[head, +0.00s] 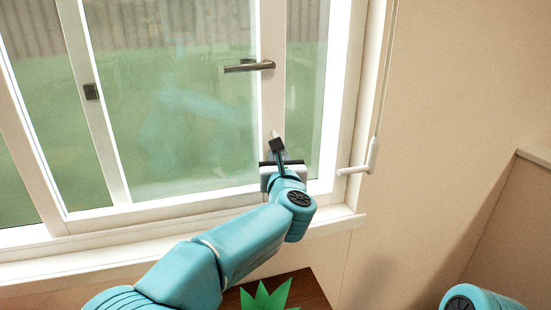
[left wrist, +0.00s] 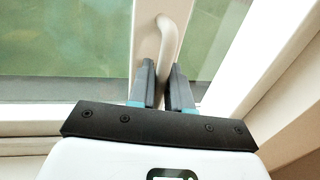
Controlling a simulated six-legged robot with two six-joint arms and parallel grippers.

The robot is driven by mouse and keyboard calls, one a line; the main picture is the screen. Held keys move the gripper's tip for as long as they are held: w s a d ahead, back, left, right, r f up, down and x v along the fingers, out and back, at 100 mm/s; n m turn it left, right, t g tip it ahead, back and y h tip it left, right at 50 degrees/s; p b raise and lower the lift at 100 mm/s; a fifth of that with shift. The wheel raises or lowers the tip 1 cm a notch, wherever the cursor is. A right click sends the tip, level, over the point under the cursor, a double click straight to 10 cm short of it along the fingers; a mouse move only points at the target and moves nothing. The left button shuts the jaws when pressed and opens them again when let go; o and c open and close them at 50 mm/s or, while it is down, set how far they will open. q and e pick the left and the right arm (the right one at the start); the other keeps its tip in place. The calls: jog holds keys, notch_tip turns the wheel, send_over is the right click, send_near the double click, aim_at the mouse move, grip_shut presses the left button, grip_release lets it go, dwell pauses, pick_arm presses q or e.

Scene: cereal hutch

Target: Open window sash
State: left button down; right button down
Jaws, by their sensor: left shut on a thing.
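The window sash (head: 271,95) is a white-framed glass panel, with its right stile in front of my left arm. A metal lever handle (head: 250,66) sticks out to the left from that stile. Below it, a white curved pull handle (left wrist: 168,42) is on the stile. My left gripper (head: 276,146) is at the lower part of the stile. In the left wrist view, its two dark fingers (left wrist: 163,88) are shut on the lower end of the pull handle, one on each side. The exact contact is partly hidden by the fingers. My right gripper is out of view.
A white crank-like lever (head: 362,163) hangs from a rod at the right of the window frame. A dark latch (head: 91,92) sits on the left upright. The white sill (head: 180,249) runs below. A green spiky plant (head: 268,297) stands on a brown surface.

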pick_arm(q)
jog(key=c, duration=1.2)
grip_release()
jog(key=shift+s+r, duration=0.15)
jog(key=shift+r, duration=0.1)
jog(key=shift+c, duration=0.2)
jog(key=shift+f, duration=0.2)
jog(key=s+d+b, duration=0.1)
jog(key=s+b, duration=0.4)
jog(key=s, duration=1.1)
jog(key=shift+s+d, duration=0.15)
jog(key=shift+r, duration=0.15)
